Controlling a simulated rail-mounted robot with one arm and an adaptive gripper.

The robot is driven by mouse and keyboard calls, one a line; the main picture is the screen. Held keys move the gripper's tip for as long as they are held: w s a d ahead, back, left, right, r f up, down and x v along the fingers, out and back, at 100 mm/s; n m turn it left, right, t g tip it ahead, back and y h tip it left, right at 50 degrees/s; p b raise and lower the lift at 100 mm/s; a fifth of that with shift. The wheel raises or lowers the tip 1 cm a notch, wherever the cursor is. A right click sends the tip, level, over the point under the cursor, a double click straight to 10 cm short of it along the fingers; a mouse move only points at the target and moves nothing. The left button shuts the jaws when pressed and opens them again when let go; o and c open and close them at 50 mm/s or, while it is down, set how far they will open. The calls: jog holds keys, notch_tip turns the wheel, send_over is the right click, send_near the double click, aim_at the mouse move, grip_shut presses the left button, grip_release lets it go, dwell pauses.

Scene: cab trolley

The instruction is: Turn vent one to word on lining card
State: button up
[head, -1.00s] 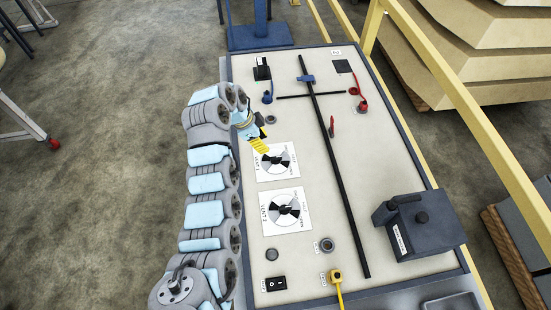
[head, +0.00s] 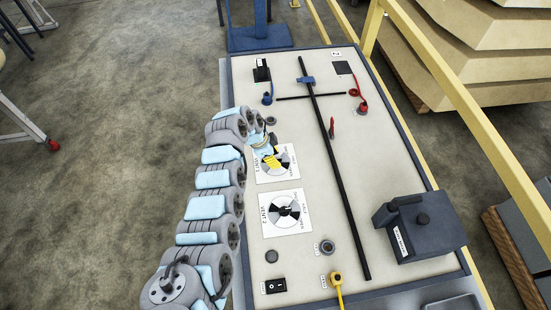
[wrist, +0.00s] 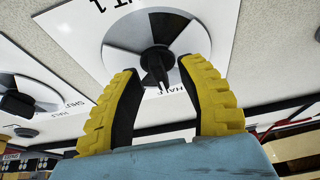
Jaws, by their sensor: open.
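Vent one is a round black-and-white dial on a white plate (head: 290,176), with a dark central knob (wrist: 157,63). In the wrist view, the knob sits just beyond and between my fingertips, and its pointer end faces toward me, near a word that looks like HALF. My gripper (head: 270,162) is open over vent one, with yellow ribbed fingers (wrist: 160,85) on either side of the knob. I cannot tell if they touch it. In the head view my gripper partly covers the dial. I cannot make out a lining card or its word.
Vent two (head: 285,211) is a similar dial nearer the front; it also shows at left in the wrist view (wrist: 20,100). A black rail (head: 335,170) runs along the panel. A dark grey box (head: 420,228) stands at right. A rocker switch (head: 276,286) and yellow plug (head: 336,279) sit in front.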

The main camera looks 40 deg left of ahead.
jog(key=shift+w+d+f, duration=0.1)
jog(key=shift+f, duration=0.2)
grip_shut()
